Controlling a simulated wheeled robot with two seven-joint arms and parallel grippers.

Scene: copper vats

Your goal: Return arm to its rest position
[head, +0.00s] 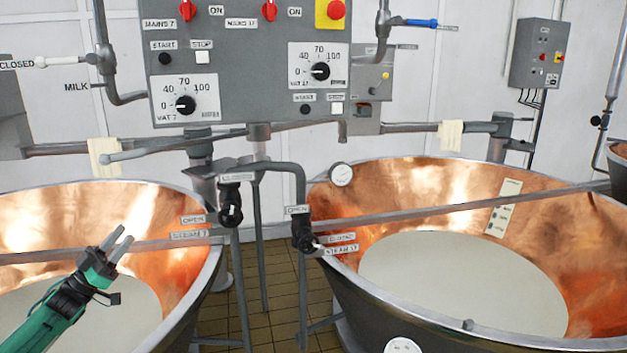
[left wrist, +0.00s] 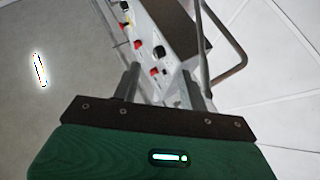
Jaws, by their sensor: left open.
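My left gripper (head: 117,243) is raised over the left copper vat (head: 203,281) in the head view, its green arm coming in from the lower left. Its two grey fingers are apart with nothing between them. In the left wrist view the open fingers (left wrist: 160,82) point toward a grey panel (left wrist: 158,45) with red and black controls, with clear space between. My right gripper is in neither view.
A control panel (head: 250,60) with knobs and switches hangs at the back. Black steam valve handles (head: 230,205) sit between the vats. The right copper vat (head: 585,262) holds white liquid. A tiled floor gap (head: 275,285) lies between the vats.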

